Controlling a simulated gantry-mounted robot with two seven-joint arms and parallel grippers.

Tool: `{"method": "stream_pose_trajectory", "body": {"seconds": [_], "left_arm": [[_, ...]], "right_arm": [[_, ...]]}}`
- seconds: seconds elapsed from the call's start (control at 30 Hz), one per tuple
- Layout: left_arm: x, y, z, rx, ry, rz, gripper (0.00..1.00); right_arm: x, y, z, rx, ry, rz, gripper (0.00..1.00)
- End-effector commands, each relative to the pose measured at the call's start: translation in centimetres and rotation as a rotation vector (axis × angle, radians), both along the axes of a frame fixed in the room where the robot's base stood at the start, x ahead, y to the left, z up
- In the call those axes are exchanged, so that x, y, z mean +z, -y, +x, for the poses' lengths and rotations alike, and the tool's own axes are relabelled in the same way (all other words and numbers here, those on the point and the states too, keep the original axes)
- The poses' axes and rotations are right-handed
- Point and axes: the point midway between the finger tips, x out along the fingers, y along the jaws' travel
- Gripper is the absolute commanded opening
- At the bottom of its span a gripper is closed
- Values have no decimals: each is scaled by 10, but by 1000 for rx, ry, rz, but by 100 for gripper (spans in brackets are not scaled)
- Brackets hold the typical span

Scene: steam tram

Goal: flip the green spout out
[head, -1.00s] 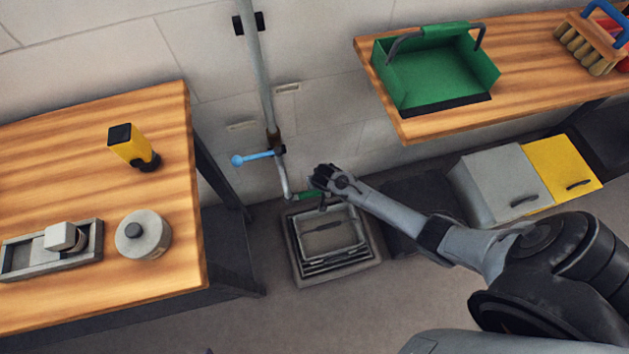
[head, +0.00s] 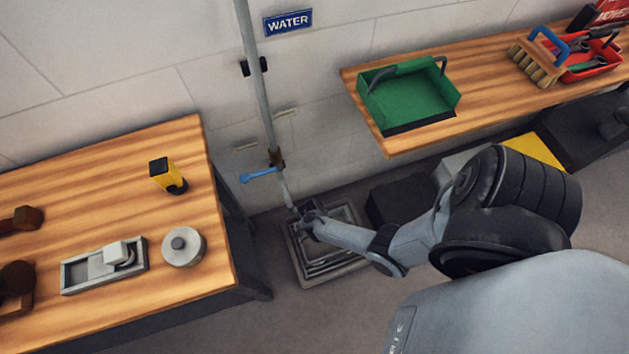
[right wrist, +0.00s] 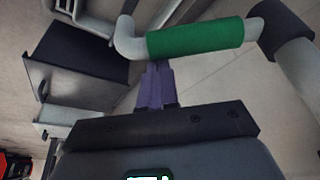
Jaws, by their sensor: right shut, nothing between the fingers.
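The green spout (right wrist: 195,37), a green sleeve on a bent grey pipe end, crosses the top of the right wrist view. In the head view my gripper hides it. It belongs to the wall pipe (head: 258,100), which has a blue lever (head: 261,175). My right gripper (head: 303,211) is at the pipe's lower end, above the floor drain (head: 304,274). In the right wrist view its shut, empty fingers (right wrist: 157,68) point at the green sleeve's left part; I cannot tell whether they touch it. My left gripper is not in view.
A wooden bench (head: 110,220) with a yellow-black tool (head: 166,176) and a round grey canister (head: 183,247) stands left of the pipe. A wooden shelf (head: 490,88) with a green tray (head: 405,100) is at right. Dark and yellow boxes stand below it.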

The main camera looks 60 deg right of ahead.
Motion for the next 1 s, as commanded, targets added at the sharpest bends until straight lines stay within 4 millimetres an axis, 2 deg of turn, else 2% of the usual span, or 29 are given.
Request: {"method": "stream_pose_trajectory", "body": {"seconds": [0.13, 0.4, 1.0], "left_arm": [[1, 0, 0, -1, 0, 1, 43], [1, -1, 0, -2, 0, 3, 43], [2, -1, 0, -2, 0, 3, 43]], "right_arm": [[0, -10, 0, -67, 1, 3, 0], [0, -15, -1, -122, 0, 1, 0], [1, -14, 0, -125, 0, 4, 0]]}}
